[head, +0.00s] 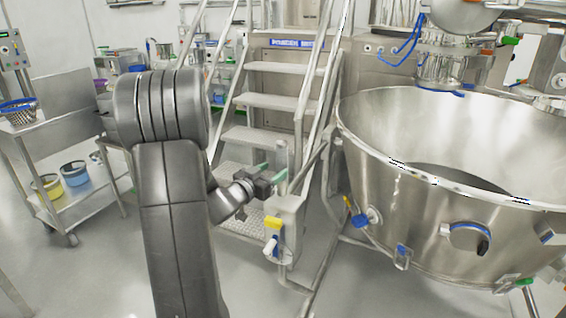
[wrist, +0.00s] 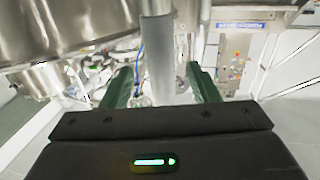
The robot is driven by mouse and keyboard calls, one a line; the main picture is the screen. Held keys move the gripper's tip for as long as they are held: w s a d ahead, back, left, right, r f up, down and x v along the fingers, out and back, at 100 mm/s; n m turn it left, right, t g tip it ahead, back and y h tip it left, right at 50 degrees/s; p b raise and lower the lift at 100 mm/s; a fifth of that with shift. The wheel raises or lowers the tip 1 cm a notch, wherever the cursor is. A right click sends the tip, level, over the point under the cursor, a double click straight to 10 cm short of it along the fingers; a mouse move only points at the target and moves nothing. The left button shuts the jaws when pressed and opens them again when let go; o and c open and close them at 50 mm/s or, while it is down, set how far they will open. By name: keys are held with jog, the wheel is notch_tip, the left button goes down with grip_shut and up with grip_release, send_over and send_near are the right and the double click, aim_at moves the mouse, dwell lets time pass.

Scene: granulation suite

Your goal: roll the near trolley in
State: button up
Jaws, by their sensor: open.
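A large steel bowl (head: 450,215) stands on a tubular trolley frame (head: 325,265) at the right of the head view. The bowl's curved wall (wrist: 60,25) fills the upper left of the wrist view. My gripper (head: 272,174) is left of the bowl, in front of the steps. Its green fingers (wrist: 166,88) are open. A grey upright tube (wrist: 159,60) shows between them in the wrist view, and I cannot tell whether they touch it. The near end of that tube is hidden behind my gripper body.
Steel steps (head: 262,105) with sloping rails rise behind my gripper. A two-shelf steel cart (head: 75,205) with a basket (head: 18,112) and buckets stands at left. Bare floor lies in front.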

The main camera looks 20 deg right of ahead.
aim_at(286, 159)
jog(key=x, duration=0.7)
jog(key=shift+d, duration=0.15)
grip_shut()
jog(key=shift+w+d+r+p, duration=0.2)
jog(key=shift+w+d+p, duration=0.15)
jog(key=shift+x, duration=1.05)
